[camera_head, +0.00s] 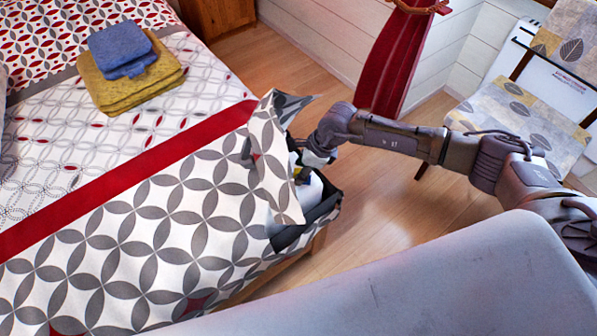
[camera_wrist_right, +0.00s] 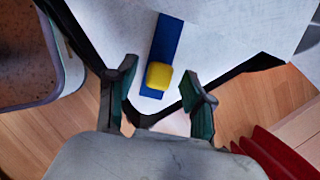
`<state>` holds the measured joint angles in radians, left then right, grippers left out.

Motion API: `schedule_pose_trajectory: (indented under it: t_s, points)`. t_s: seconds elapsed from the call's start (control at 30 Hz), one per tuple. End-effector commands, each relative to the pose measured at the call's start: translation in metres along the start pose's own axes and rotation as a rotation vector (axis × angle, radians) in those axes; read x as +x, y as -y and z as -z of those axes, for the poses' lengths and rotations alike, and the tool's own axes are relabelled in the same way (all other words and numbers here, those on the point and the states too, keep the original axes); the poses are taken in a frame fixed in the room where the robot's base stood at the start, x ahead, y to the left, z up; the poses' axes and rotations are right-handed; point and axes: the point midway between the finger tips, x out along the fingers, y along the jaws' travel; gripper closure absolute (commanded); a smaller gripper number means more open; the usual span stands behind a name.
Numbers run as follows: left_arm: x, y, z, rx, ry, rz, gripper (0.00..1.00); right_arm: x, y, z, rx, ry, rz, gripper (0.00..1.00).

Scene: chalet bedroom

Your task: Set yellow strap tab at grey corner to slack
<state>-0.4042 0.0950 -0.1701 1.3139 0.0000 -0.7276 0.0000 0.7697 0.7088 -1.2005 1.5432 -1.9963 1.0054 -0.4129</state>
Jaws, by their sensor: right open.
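The yellow strap tab (camera_wrist_right: 159,75) sits on a blue strip (camera_wrist_right: 165,38) on a white surface in the right wrist view. The strip runs up and away from the tab. My right gripper (camera_wrist_right: 160,90) is open, with one finger on each side of the tab in that view; I cannot tell whether it touches. In the head view my right gripper (camera_head: 301,170) is at the bed's near right corner, where white mattress shows above a dark grey edge (camera_head: 312,222). The tab is not visible there. My left gripper is not in view.
A patterned cover flap (camera_head: 275,165) stands up beside the exposed corner. Folded yellow (camera_head: 125,88) and blue (camera_head: 122,50) cloths lie farther back on the bed (camera_head: 150,230). A red curtain (camera_head: 400,55) hangs behind my right arm, and a patterned chair (camera_head: 520,120) stands right.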

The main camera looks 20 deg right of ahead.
Motion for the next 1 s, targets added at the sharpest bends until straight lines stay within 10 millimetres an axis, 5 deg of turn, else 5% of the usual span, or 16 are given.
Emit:
schedule_pose_trajectory:
  t_s: [0.47, 0.77, 1.0]
  points:
    - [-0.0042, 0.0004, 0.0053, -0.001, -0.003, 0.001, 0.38, 0.014, -0.0001, 0.0001, -0.001, -0.001, 0.0, 0.5]
    - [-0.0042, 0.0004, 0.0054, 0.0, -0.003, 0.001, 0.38, 0.0137, -0.0001, 0.0001, -0.001, 0.0, 0.0, 1.0]
    - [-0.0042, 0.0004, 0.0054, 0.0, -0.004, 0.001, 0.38, 0.0136, 0.0001, 0.0001, 0.0, 0.0, 0.001, 1.0]
